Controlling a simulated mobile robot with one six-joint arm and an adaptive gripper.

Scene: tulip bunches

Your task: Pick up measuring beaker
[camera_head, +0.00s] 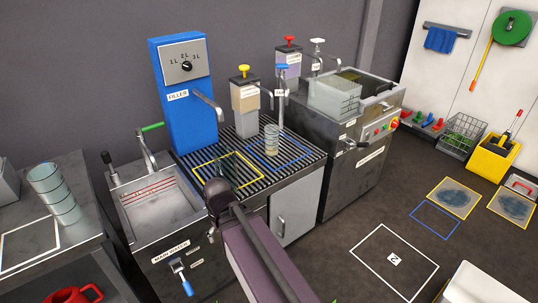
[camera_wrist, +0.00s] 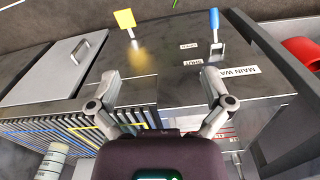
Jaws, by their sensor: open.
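A small pale cylinder with a beige band, which looks like the measuring beaker (camera_head: 272,140), stands upright on the slatted counter inside the blue-outlined square. In the wrist view a pale banded cylinder (camera_wrist: 50,160), apparently the same one, shows at the lower left, partly cut off by the frame. My gripper (camera_wrist: 162,76) is open and empty, its two fingers spread well apart. In the head view my dark wrist is in front of the counter by the yellow square, to the left of and nearer than the beaker. The fingertips are hard to make out there.
A blue filler (camera_head: 187,95) and pump dispensers (camera_head: 245,97) stand behind the slatted counter (camera_head: 305,152). A sink (camera_head: 160,208) is at the left. A machine with a glassy container (camera_head: 335,97) is at the right. Stacked pale vessels (camera_head: 52,190) stand far left.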

